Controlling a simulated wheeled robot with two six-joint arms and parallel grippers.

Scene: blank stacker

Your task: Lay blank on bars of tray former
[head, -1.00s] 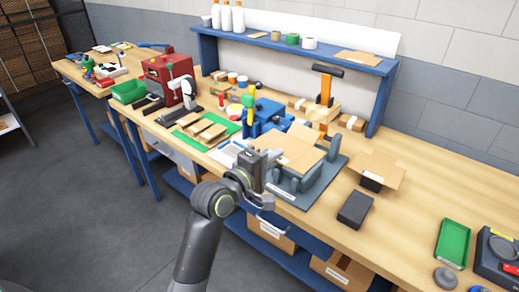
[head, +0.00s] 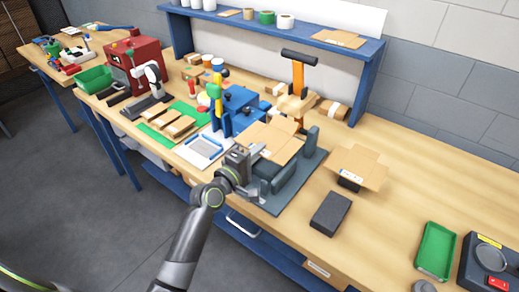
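A tan cardboard blank (head: 277,140) lies roughly level over the back left part of the tray former, a dark grey base (head: 283,206) with grey upright plates (head: 291,182). An orange post with a black T-handle (head: 298,58) stands behind it. My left gripper (head: 250,165) is at the blank's near left edge, close to the uprights. Its fingers are small and partly hidden, so I cannot tell whether they are closed on the blank. The bars under the blank are hidden, and I cannot tell whether it rests on them. My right gripper is out of view.
Another cardboard piece (head: 357,166) sits on a small dark support to the right. A dark block (head: 330,213), a green tray (head: 436,250) and a dark device (head: 489,258) lie further right. A blue machine (head: 240,106) stands left of the former. The bench's back right is clear.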

